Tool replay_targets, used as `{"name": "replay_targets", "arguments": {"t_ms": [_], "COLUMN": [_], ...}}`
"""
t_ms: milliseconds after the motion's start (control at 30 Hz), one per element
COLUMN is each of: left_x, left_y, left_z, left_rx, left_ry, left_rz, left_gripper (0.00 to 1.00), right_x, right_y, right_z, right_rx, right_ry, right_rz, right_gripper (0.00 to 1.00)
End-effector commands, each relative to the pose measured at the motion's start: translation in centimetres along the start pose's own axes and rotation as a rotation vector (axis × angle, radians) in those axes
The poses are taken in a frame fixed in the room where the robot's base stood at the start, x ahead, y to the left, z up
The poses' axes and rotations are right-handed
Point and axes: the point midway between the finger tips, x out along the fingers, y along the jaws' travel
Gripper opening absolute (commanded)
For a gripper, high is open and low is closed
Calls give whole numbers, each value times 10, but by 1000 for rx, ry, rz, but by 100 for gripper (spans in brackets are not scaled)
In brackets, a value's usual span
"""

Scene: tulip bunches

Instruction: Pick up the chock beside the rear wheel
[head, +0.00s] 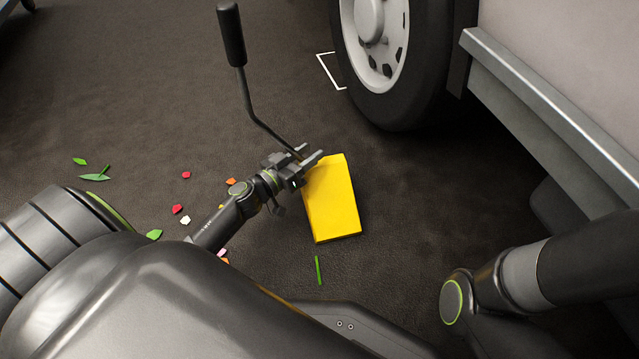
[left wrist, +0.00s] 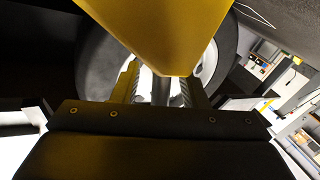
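The yellow chock (head: 333,200) rests on the dark floor, a short way in front of the wheel (head: 385,60) and apart from it. Its thin dark handle rises from the wheel-side end to a black grip (head: 231,35). My left gripper (head: 309,156) is at the handle's lower end, beside the chock's upper left corner. In the left wrist view, the chock (left wrist: 158,35) fills the top middle. The left fingers (left wrist: 160,92) stand apart on either side of the dark rod, with gaps visible. My right gripper is out of view; only my right arm shows.
A white vehicle with a metal side sill (head: 550,105) stands at the right, above the floor. A white corner marking (head: 327,72) is left of the tyre. Petals and leaf scraps (head: 177,209) lie on the left floor. The floor right of the chock is clear.

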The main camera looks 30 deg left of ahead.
Motion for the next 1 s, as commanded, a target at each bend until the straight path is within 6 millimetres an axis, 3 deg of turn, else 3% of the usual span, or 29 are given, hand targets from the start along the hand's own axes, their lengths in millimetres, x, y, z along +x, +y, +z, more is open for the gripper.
{"name": "replay_targets", "arguments": {"t_ms": [100, 400, 1000], "left_x": [0, -1, -1], "left_y": [0, 0, 0], "left_z": [0, 0, 0], "left_rx": [0, 0, 1], "left_ry": [0, -1, -1], "left_rz": [0, 0, 0], "left_gripper": [38, 0, 0], "right_x": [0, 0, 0], "right_y": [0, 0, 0], "right_z": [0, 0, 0], "right_rx": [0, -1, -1], "right_ry": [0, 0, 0], "right_rz": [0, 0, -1], "right_gripper": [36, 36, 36]}}
